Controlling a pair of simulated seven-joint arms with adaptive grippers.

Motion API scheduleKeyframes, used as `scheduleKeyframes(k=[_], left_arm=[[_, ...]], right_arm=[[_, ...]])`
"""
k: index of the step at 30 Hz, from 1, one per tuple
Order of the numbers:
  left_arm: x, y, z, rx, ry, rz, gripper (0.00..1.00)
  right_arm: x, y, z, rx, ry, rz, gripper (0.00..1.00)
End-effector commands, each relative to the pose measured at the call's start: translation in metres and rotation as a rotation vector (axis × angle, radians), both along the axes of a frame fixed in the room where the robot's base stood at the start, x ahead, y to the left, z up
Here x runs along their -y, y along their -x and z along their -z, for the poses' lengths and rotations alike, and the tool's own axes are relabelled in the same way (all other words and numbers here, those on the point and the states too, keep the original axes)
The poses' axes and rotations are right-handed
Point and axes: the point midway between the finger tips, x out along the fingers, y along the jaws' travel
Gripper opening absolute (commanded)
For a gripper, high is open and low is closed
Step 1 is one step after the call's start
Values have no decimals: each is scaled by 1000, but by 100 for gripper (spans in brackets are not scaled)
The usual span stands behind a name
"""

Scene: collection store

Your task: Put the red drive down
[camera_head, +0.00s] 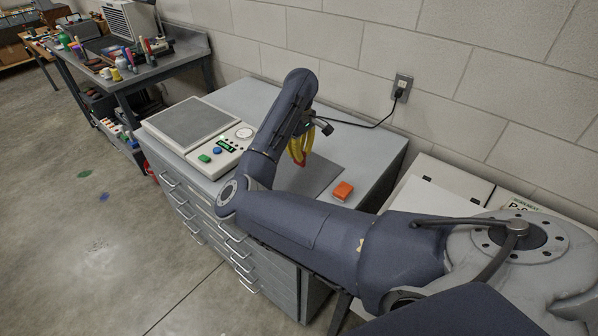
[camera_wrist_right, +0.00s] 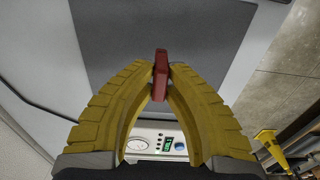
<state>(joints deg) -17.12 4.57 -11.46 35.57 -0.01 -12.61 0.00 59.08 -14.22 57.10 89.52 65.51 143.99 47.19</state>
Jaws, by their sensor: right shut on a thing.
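My right gripper (camera_head: 300,150), with yellow fingers, hangs over the grey cabinet top. In the right wrist view its fingertips are shut on the red drive (camera_wrist_right: 160,76), a small dark red block seen narrow side on. In the head view the red drive is mostly hidden by the yellow fingers and my arm. Below it lies a dark grey mat (camera_head: 314,176), which also fills the upper middle of the right wrist view (camera_wrist_right: 125,35). I cannot tell the exact gap between drive and mat. My left gripper does not show.
A black cable runs to a wall outlet (camera_head: 401,87). A cluttered workbench (camera_head: 150,72) stands further left.

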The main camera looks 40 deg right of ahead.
Motion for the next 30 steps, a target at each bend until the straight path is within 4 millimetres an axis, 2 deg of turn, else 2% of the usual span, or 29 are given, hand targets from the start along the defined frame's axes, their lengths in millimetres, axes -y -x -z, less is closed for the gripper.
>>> scheduleKeyframes(k=[3, 6, 14, 24, 30], left_arm=[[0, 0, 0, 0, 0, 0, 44], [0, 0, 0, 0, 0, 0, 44], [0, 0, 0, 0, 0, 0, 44], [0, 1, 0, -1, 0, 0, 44], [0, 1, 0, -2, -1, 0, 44]], right_arm=[[0, 1, 22, -4, 1, -2, 0], [0, 0, 34, -2, 1, -1, 0], [0, 0, 47, 0, 1, -1, 0], [0, 0, 81, -1, 0, -1, 0], [0, -1, 83, 1, 1, 0, 0]])
